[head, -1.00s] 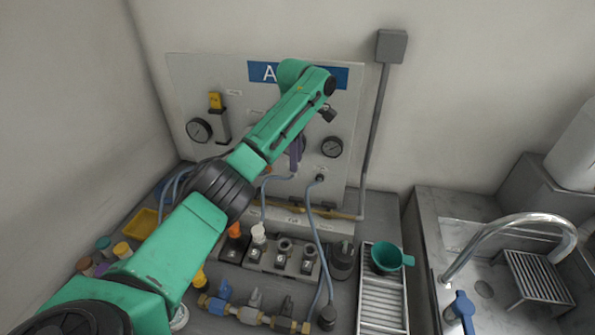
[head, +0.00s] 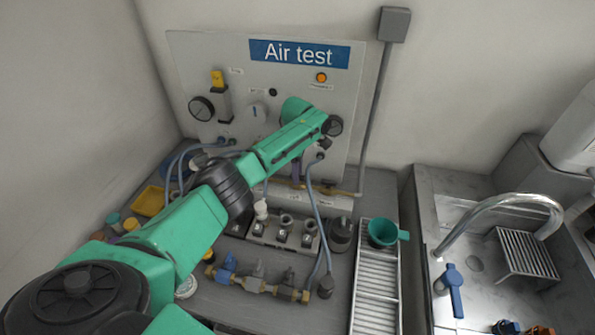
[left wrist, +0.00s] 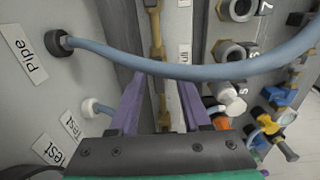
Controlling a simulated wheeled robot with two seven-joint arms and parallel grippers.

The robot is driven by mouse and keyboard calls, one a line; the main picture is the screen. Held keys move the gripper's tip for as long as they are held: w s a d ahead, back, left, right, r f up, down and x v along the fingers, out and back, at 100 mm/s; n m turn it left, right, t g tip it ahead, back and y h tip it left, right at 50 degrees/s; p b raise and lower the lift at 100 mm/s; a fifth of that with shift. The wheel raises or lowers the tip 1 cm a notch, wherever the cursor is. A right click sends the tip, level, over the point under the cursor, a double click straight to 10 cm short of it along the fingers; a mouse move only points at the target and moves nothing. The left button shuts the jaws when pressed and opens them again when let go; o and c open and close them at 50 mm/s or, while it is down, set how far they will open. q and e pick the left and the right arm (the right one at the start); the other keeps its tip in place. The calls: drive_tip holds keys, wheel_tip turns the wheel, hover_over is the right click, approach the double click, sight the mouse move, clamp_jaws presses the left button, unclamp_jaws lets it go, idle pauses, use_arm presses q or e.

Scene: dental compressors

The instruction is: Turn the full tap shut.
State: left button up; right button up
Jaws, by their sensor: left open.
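The full tap appears to be on the brass pipe (left wrist: 157,50) along the foot of the test panel. In the left wrist view this pipe runs between my fingers, beside a label (left wrist: 184,53) reading "ull". Its handle's position cannot be made out. In the head view the pipe (head: 345,192) shows right of my gripper, with the small label (head: 294,197) below. My left gripper (left wrist: 161,82) is open, with purple fingers either side of the pipe line; I cannot tell whether they touch it. In the head view the gripper (head: 296,175) is mostly behind my forearm. My right gripper is not in view.
A blue-grey hose (left wrist: 200,68) crosses just beyond my fingertips. The "Air test" panel (head: 185,70) stands behind. A block of sockets (head: 284,235) and a brass manifold (head: 262,283) with a blue lever lie in front. A drain rack (head: 376,285) and sink are right.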

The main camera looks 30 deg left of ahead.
use_arm(q)
drive_tip(key=shift+w+a, duration=0.1)
clamp_jaws()
